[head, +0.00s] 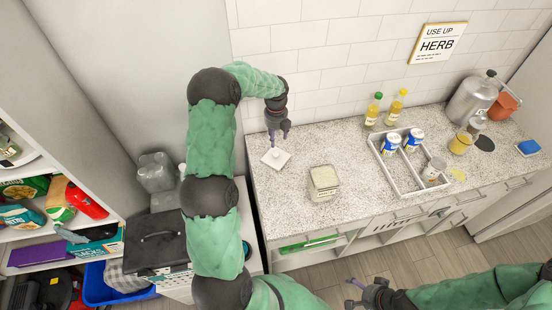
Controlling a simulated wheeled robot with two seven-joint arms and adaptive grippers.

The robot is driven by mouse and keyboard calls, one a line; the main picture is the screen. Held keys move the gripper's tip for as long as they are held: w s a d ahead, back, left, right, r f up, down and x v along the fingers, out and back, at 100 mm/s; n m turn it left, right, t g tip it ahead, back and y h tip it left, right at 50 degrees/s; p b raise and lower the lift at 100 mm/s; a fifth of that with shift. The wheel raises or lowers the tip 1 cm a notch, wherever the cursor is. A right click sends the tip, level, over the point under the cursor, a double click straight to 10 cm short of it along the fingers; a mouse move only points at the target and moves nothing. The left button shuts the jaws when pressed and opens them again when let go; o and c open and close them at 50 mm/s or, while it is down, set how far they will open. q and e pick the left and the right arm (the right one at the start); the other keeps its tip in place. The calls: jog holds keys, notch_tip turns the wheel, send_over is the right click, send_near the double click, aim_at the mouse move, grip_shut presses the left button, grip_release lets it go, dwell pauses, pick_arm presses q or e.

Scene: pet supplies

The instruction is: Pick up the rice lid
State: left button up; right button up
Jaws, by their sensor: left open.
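The rice lid (271,163), a white square with a small knob, lies on the left part of the speckled counter. My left gripper (279,137) is open and points down just above the lid, near its knob. From this view I cannot tell whether the fingers touch the knob. The clear square rice container (323,183) stands to the right of the lid, filled with pale grain and without a lid on it. My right gripper (351,293) is low in the view, in front of the counter, with its fingers apart and empty.
A divided tray (395,179) holds cans and a jar right of the container. Two bottles (374,109) stand behind it. A metal canister (472,98) and an orange pot (503,106) are at the far right. Bare counter (335,145) lies behind the container.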

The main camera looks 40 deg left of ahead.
aim_at(276, 154)
pick_arm(q)
notch_tip(276, 154, down, 10)
jog(key=shift+f, duration=0.15)
dwell(0.4)
grip_shut()
